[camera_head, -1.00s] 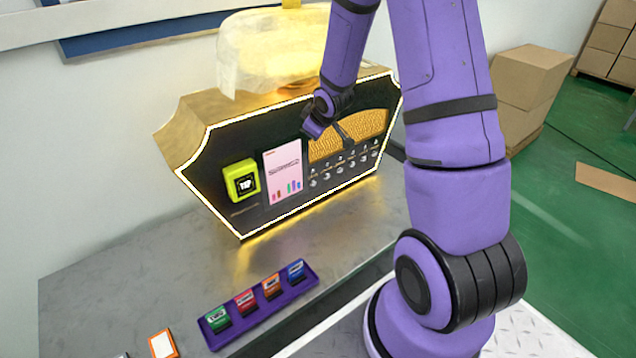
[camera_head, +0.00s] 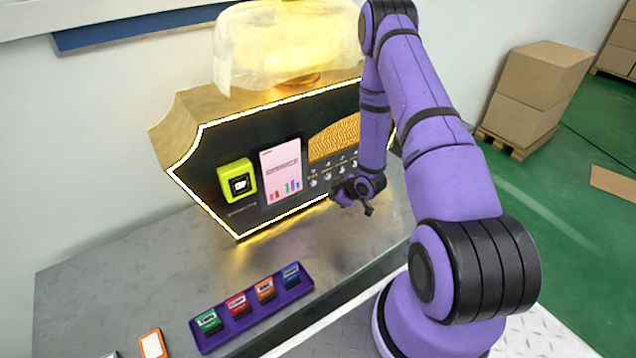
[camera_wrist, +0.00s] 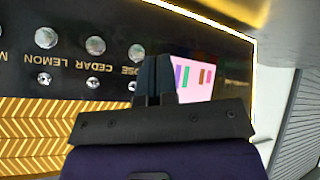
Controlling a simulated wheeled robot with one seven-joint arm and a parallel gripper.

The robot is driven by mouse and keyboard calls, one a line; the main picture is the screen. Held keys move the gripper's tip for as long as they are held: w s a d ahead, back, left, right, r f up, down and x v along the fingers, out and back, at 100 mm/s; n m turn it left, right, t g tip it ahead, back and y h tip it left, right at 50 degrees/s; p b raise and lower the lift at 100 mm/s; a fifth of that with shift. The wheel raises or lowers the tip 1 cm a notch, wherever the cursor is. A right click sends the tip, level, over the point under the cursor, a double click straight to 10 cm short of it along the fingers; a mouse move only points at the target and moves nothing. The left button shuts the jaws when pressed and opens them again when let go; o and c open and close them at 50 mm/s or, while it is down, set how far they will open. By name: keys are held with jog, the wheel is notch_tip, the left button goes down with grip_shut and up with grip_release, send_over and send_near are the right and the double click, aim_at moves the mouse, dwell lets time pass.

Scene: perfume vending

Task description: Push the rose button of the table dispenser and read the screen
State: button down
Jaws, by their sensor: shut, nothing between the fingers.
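The table dispenser (camera_head: 215,150) is a black panel with a glowing edge and gold sides, standing on the metal table. Its pale pink screen (camera_head: 281,170) shows small text and coloured bars; the text is too small to read. The screen also shows upside down in the wrist view (camera_wrist: 208,75). The rose button (camera_wrist: 136,52) is a round silver knob beside a partly hidden label ending in "OSE". My gripper (camera_head: 368,211) is shut and empty, in front of the panel's lower right, apart from it. In the wrist view, its fingers (camera_wrist: 156,62) partly cover the rose label.
Cedar (camera_wrist: 95,46) and lemon (camera_wrist: 46,38) buttons sit beside the rose one. A yellow-green device (camera_head: 237,181) is left of the screen. A purple tray (camera_head: 252,316) with several coloured blocks lies in front, with an orange-edged card (camera_head: 152,344) nearby. Boxes (camera_head: 535,95) stand behind right.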

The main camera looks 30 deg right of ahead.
aim_at(314, 183)
jog(key=shift+s+d+f+y, duration=0.1)
jog(key=shift+s+f, duration=0.15)
jog(key=shift+f, duration=0.3)
jog(key=shift+s+a+f+y, duration=0.1)
jog(key=shift+s+f, duration=0.15)
jog(key=shift+f, duration=0.35)
jog(key=shift+s+d+f+y, duration=0.1)
jog(key=shift+s+f, duration=0.15)
jog(key=shift+f, duration=0.3)
jog(key=shift+w, duration=0.1)
jog(key=w, duration=0.8)
jog(key=shift+w, duration=0.3)
jog(key=shift+w, duration=0.15)
dwell(0.8)
jog(key=shift+w, duration=0.25)
jog(key=shift+w, duration=0.45)
dwell(1.0)
jog(key=shift+s, duration=0.85)
